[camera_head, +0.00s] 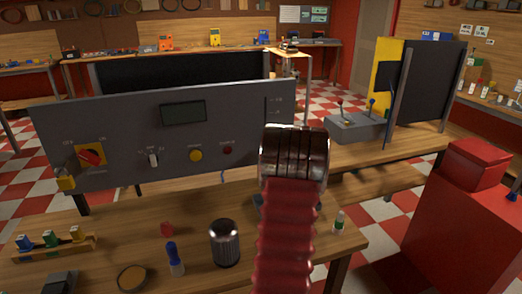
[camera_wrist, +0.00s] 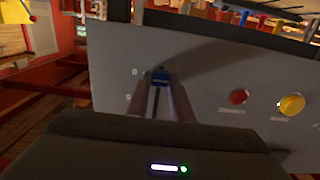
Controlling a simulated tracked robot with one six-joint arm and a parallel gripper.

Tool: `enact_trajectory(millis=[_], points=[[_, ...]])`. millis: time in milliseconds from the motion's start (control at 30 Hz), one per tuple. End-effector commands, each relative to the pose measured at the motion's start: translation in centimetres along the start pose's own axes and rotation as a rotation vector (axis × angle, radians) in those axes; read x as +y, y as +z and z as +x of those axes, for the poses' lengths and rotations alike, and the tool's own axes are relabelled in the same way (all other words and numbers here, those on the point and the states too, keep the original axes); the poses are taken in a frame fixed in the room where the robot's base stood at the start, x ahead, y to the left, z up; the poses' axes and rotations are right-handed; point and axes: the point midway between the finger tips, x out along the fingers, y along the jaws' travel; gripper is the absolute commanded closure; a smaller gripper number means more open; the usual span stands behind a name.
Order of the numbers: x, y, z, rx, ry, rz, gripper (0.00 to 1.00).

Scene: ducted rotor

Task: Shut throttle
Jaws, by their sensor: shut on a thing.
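My gripper (camera_wrist: 160,82) is shut on the knob, one finger on each side. In the head view the panel (camera_head: 120,122) shows at centre left. There my arm covers the gripper, the knob and the lower part of the slot.
On the panel are a red button (camera_wrist: 238,97), a yellow button (camera_wrist: 292,105) and a red rotary switch (camera_head: 90,155). A lever box (camera_head: 355,127) stands at right.

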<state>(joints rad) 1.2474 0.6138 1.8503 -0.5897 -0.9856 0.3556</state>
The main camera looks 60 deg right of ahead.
Motion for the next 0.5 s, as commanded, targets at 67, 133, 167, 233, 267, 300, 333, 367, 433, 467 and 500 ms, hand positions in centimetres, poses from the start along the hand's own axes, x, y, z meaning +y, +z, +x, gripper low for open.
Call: enact_trajectory(millis=[67,133,167,233,267,300,333,367,433,467,500], points=[[0.01,0.61,-0.24,-0.008,-0.001,0.001,1.00],[0.11,0.70,-0.32,-0.009,0.001,0.001,1.00],[0.13,0.73,-0.34,-0.010,0.001,0.001,1.00],[0.17,0.81,-0.39,-0.011,0.001,0.001,1.00],[0.19,0.84,-0.41,-0.012,0.002,0.001,1.00],[0.22,0.88,-0.43,-0.013,0.002,0.001,1.00],[0.24,0.90,-0.44,-0.013,0.003,0.001,1.00],[0.26,0.91,-0.45,-0.013,0.003,0.001,0.78],[0.31,0.88,-0.45,-0.013,0.003,0.001,0.73],[0.35,0.84,-0.45,-0.012,0.004,0.001,0.71],[0.39,0.77,-0.44,-0.011,0.005,0.001,0.69]])
